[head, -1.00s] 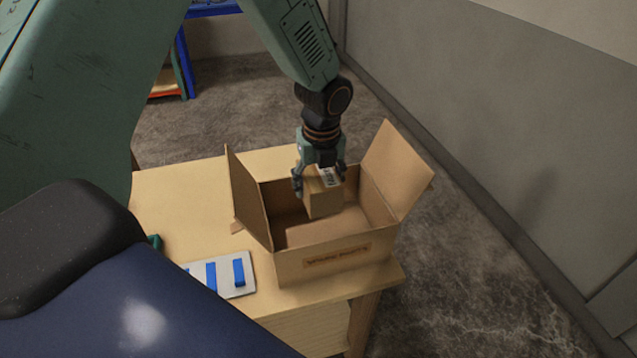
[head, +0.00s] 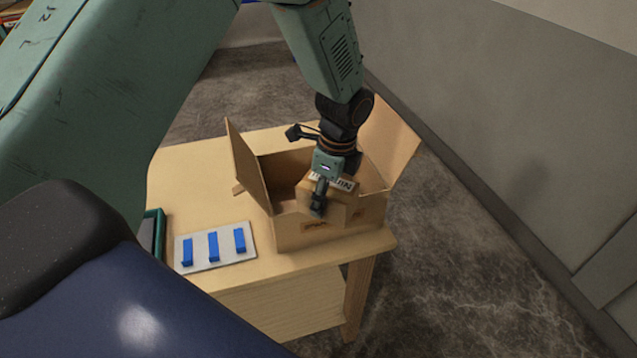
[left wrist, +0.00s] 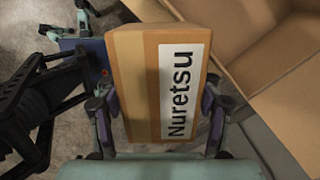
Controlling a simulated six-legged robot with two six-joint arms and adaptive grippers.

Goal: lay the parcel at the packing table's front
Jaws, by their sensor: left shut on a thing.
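The parcel (head: 340,208) is a small brown carton with a white label. In the left wrist view the parcel (left wrist: 142,85) shows the label "Nuretsu". My left gripper (head: 325,190) is shut on it, and in the left wrist view its fingers (left wrist: 158,110) press the parcel's two sides. In the head view the parcel is in front of part of the open cardboard box and hides part of its front wall. The packing table (head: 190,170) is light wood; its front edge runs below the box. My right gripper is not seen in the head view.
The open cardboard box (head: 290,235) stands on the table's right part with flaps raised. A white plate with several blue bars (head: 213,246) lies left of it, and a green-edged tray (head: 155,235) beside that. A grey wall (head: 500,130) is at the right.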

